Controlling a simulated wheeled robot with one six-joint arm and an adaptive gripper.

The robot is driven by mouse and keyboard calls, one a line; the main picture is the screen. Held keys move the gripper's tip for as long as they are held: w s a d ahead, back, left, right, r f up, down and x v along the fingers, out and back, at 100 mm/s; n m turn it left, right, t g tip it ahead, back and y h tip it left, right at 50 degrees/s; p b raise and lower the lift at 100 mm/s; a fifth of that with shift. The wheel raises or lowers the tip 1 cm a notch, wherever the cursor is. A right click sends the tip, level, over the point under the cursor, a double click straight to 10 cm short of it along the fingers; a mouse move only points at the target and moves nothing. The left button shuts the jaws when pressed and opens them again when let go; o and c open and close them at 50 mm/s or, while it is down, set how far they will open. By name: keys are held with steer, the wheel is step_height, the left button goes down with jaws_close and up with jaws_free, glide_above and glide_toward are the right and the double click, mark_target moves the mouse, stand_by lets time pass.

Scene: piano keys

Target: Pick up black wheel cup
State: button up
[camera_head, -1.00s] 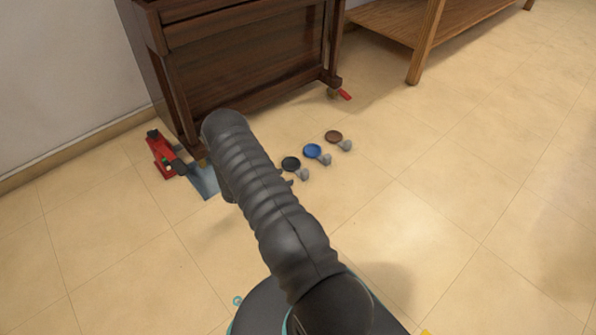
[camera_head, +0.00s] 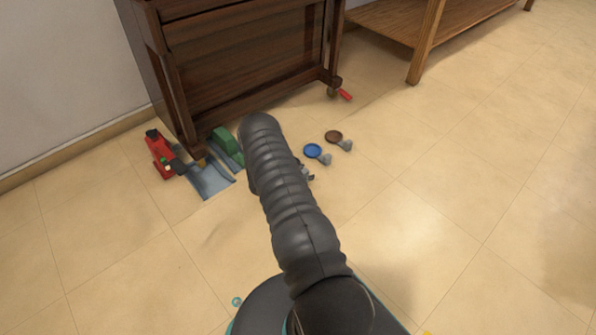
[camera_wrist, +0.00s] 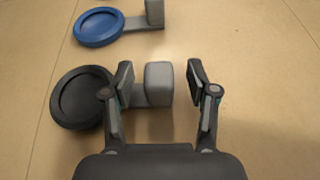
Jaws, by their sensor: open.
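The black wheel cup (camera_wrist: 80,98) lies on the floor in the wrist view, a round black dish with a grey block (camera_wrist: 158,84) joined at its right side. My gripper (camera_wrist: 158,76) is open, with one finger on each side of the grey block. The left finger partly covers the right edge of the black dish. In the head view my arm hides the black dish; my gripper's fingertips show only in part beside the arm.
A blue wheel cup (camera_head: 312,151) and a brown one (camera_head: 333,137) lie just beyond. A piano (camera_head: 245,60) stands behind, with a red tool (camera_head: 158,152), a green block (camera_head: 224,139) and a blue-grey piece (camera_head: 210,181) near its left leg. Floor at right is clear.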

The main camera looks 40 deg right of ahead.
jaws_close()
stand_by(0.3)
